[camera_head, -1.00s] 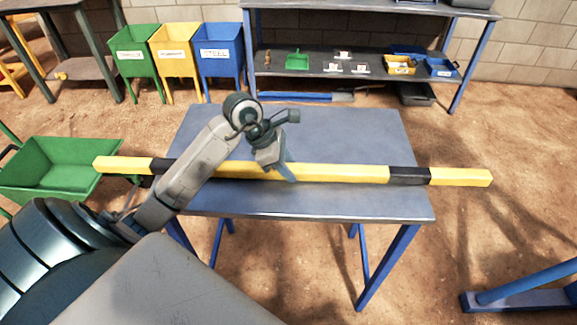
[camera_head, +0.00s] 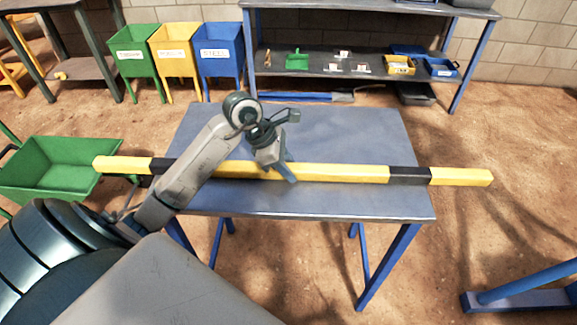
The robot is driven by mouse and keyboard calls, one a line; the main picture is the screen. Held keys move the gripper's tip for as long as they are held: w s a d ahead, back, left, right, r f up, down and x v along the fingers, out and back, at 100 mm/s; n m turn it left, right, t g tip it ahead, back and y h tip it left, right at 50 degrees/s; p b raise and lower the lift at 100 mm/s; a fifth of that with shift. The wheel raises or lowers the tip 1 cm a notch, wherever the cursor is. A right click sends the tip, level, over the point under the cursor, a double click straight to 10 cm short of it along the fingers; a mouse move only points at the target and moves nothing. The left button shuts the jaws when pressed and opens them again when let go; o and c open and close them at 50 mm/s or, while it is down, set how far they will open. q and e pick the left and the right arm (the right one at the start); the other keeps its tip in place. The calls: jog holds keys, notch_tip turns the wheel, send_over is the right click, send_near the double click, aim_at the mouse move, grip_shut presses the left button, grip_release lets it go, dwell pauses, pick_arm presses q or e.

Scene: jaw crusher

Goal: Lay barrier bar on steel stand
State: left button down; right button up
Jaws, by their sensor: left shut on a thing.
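The barrier bar (camera_head: 340,172) is long and square, yellow with black bands, and lies crosswise along the steel stand. Both its ends stick out past the stand's left and right edges. The steel stand (camera_head: 350,130) is a grey-topped table with blue legs in the middle of the view. My left gripper (camera_head: 280,170) is at the bar's middle, over the stand, shut on the bar. My left forearm hides part of the bar left of the gripper. My right gripper is not in view.
A green wheelbarrow tray (camera_head: 50,165) stands at the left, under the bar's left end. Green, yellow and blue bins (camera_head: 220,52) and a shelf (camera_head: 370,68) stand behind. A blue metal frame (camera_head: 525,285) is at the lower right. Bare dirt floor lies right of the stand.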

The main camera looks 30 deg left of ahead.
pick_arm(q)
jog(key=shift+s+f+b, duration=0.1)
jog(key=shift+f+b, duration=0.1)
jog(key=shift+b, duration=0.1)
dwell(0.6)
jog(key=c, duration=0.9)
grip_release()
jog(key=shift+r, duration=0.1)
jog(key=shift+p+v, duration=1.3)
jog(key=shift+v, duration=1.55)
jog(key=shift+p+v, duration=0.9)
jog(key=shift+v, duration=1.7)
jog(key=shift+r, duration=0.1)
jog(key=shift+r+p, duration=1)
jog(key=shift+r, duration=1.95)
jog(key=shift+d, duration=0.1)
